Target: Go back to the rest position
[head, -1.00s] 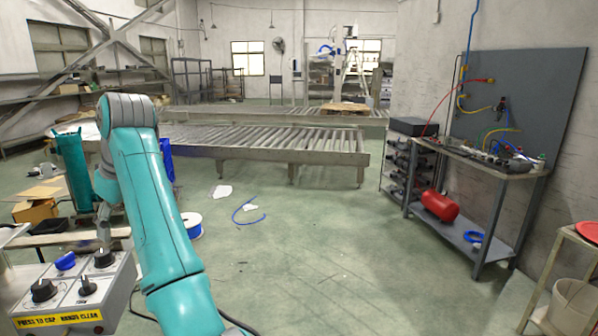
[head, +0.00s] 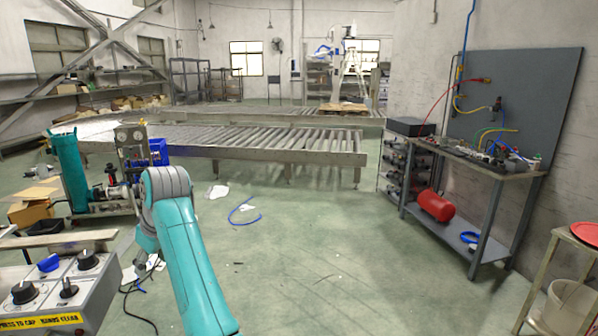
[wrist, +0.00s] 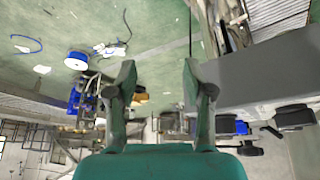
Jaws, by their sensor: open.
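My gripper (wrist: 157,80) shows in the wrist view with its two fingers apart and nothing between them. The floor and distant equipment show upside down beyond the fingers. In the head view my teal arm rises from the bottom and bends at the elbow left of centre. A grey control box (head: 62,290) with black knobs and a blue knob stands left of the arm. It shows close at the right of the wrist view (wrist: 262,72).
A roller conveyor (head: 270,146) crosses the middle distance. A workbench (head: 480,165) with a red cylinder (head: 435,205) on its lower shelf stands at the right. A blue hose (head: 243,212) lies on the floor. The central floor is open.

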